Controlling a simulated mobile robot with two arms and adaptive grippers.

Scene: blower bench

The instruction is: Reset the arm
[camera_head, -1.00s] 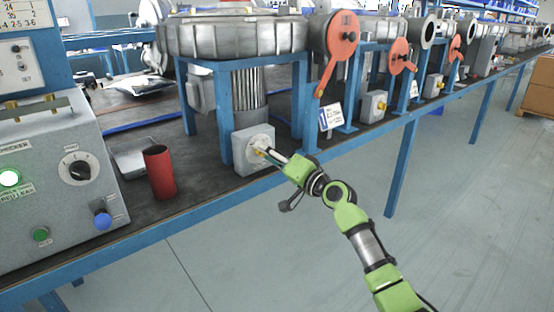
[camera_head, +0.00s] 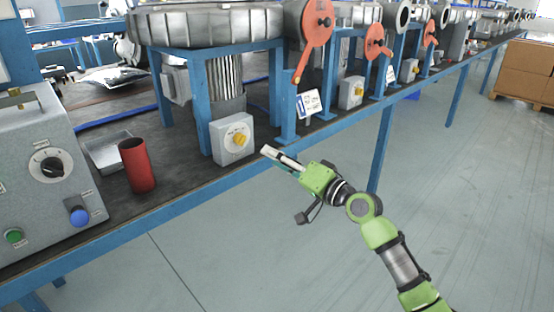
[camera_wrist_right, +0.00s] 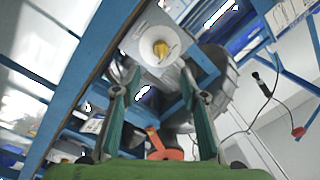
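My right arm comes in from the lower right in the head view. Its green gripper (camera_head: 268,151) points up and left, just right of the grey switch box (camera_head: 227,150) and over the bench's front edge. The yellow knob (camera_head: 239,139) on the box's white dial is in plain sight, apart from the fingers. In the right wrist view, the two teal fingers of the gripper (camera_wrist_right: 155,78) stand wide apart with nothing held between them. The yellow knob (camera_wrist_right: 161,49) shows beyond the fingertips. My left gripper is not in view.
A red cylinder (camera_head: 138,165) and a metal tray (camera_head: 108,152) stand on the bench left of the switch box. A grey control box (camera_head: 43,170) is at far left. Blowers with orange levers (camera_head: 312,38) line the bench. The floor (camera_head: 300,260) in front is clear.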

